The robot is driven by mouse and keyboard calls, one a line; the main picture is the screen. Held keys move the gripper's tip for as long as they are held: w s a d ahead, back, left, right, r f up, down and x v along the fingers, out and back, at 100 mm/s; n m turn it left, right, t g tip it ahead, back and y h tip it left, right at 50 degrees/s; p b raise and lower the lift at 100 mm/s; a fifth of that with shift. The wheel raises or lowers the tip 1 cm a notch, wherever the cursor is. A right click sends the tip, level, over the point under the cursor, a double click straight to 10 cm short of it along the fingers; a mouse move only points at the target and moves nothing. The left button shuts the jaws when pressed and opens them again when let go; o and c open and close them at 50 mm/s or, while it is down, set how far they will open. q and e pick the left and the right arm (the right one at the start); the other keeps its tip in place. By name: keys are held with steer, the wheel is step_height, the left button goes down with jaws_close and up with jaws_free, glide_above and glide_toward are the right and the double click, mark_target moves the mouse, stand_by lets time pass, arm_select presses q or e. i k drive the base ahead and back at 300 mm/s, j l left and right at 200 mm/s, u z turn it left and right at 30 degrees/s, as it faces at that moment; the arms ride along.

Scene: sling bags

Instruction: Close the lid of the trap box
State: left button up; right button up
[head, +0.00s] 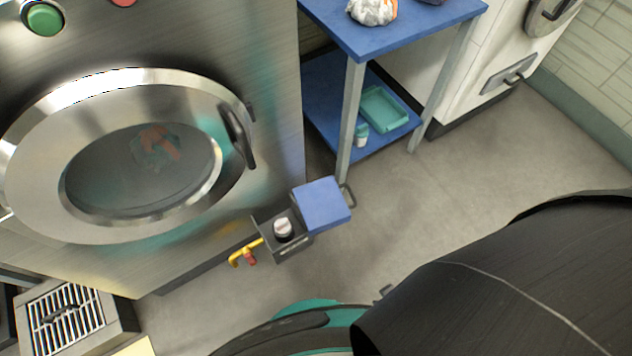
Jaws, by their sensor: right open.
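The trap box (268,242) is a small dark box low at the front of the big steel machine, near the floor. Its blue lid (322,204) stands open to the right of the box, with a dark loop handle (349,195) on its far right edge. A white round part (283,227) shows inside the open box. My right gripper (385,292) shows only as a small dark tip past my black arm, below and to the right of the lid and apart from it; it is open. Most of it is hidden. My left gripper is out of view.
A yellow pipe with a red fitting (250,258) sticks out left of the box. The steel machine's round door (28,180) is above. A blue two-shelf table (420,27) stands behind the lid. A floor grate (66,318) lies lower left. Grey floor is clear right of the lid.

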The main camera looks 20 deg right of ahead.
mark_target(322, 204)
steer(key=l+u, duration=0.15)
steer(key=l, duration=0.25)
steer(key=k+l+u, duration=0.2)
steer(key=l, duration=0.2)
steer(key=l+u, duration=0.15)
steer(key=l, duration=0.3)
steer(key=l+u, duration=0.2)
steer(key=l, duration=0.2)
steer(key=k+l+u, duration=0.15)
steer(key=l, duration=0.2)
